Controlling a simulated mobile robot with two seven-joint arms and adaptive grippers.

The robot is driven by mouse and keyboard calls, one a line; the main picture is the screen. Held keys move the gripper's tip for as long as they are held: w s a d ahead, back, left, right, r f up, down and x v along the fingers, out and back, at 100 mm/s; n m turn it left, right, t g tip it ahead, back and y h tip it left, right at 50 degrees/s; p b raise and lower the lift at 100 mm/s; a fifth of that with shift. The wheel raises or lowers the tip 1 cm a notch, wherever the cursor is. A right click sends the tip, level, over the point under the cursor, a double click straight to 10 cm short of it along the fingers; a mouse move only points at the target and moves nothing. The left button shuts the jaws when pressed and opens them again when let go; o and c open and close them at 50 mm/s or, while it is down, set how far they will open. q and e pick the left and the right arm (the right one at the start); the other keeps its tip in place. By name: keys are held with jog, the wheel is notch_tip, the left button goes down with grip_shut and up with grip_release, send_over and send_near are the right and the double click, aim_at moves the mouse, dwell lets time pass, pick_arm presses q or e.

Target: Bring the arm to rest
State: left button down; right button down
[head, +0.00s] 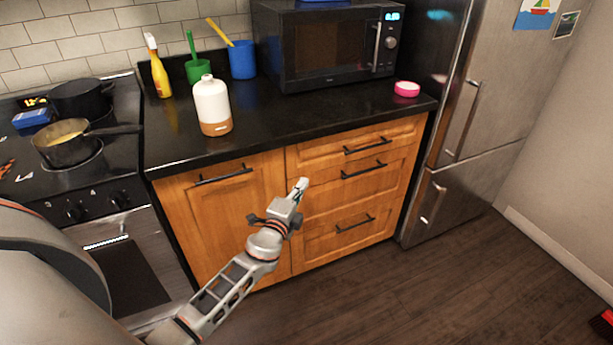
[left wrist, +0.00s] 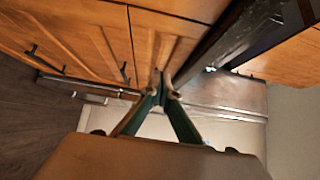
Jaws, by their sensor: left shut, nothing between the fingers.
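My left arm (head: 238,277) reaches in from the lower left of the head view. Its left gripper (head: 301,184) is shut and empty, in front of the wooden cabinet and drawers, below the counter edge. In the left wrist view the left gripper's fingertips (left wrist: 162,78) meet in the middle with nothing between them. The gripper appears apart from the drawer fronts, though the exact gap is hard to tell. My right gripper is not in view.
The black counter (head: 270,125) holds a white bottle (head: 212,103), a microwave (head: 325,48) and a pink round item (head: 407,89). A stove with pans (head: 66,146) stands left. A steel fridge (head: 478,105) stands right. The dark wooden floor (head: 430,290) is mostly free.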

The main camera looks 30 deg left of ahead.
pick_arm(q)
jog(key=shift+s+d, duration=0.1)
jog(key=shift+s, duration=0.8)
jog(key=s+d+f+n+g+h, duration=0.1)
jog(key=s+d+f+n, duration=0.3)
jog(key=s, duration=0.6)
jog(key=s+d+f+n+g+h+p, duration=0.1)
jog(key=s+d+f+n+g+h, duration=0.1)
jog(key=s+f, duration=0.5)
jog(key=s+d+f+n+g+h, duration=0.1)
jog(key=s+d+f+n+g, duration=0.3)
jog(key=s, duration=1.1)
jog(key=d+f+n, duration=0.2)
jog(key=d, duration=0.2)
jog(key=shift+s+d+h, duration=0.2)
jog(key=shift+h, duration=0.2)
